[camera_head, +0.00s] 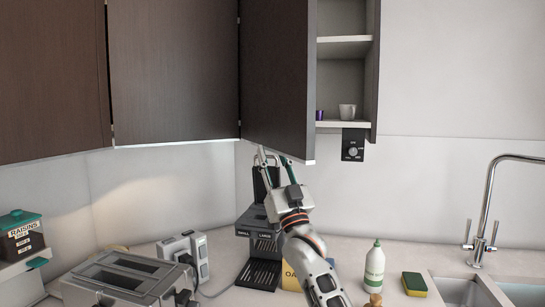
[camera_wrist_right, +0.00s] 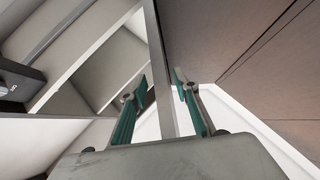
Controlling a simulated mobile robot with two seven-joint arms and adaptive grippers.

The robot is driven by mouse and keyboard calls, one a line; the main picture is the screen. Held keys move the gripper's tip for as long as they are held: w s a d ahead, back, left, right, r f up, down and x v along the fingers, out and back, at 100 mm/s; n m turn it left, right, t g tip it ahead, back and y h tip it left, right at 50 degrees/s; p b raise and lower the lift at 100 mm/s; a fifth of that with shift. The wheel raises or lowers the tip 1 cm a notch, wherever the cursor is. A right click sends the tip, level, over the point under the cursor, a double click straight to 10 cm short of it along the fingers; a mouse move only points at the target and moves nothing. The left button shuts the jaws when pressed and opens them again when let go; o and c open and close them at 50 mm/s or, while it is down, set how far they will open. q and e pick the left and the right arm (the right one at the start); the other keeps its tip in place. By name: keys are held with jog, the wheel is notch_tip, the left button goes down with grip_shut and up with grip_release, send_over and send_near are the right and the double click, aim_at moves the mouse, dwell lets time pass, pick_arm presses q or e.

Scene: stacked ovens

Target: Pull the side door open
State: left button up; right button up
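The side door (camera_head: 275,75) is a dark brown cabinet door. It stands swung out from its cabinet, whose pale shelves (camera_head: 343,45) show to its right. My right gripper (camera_head: 274,157) is at the door's lower edge, reaching up from below. In the right wrist view, the door's pale narrow edge (camera_wrist_right: 160,75) runs between the two teal-padded fingers of the right gripper (camera_wrist_right: 158,92). The fingers are apart, one on each side of the edge, with gaps showing; no firm hold is visible. My left gripper is in neither view.
A coffee machine (camera_head: 258,245) stands behind my right arm. A toaster (camera_head: 120,280) is at left. A white bottle (camera_head: 374,265), a sponge (camera_head: 414,284) and a sink with a tap (camera_head: 486,210) are at right. A cup (camera_head: 347,111) sits on the cabinet's bottom shelf.

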jog(key=v, duration=1.2)
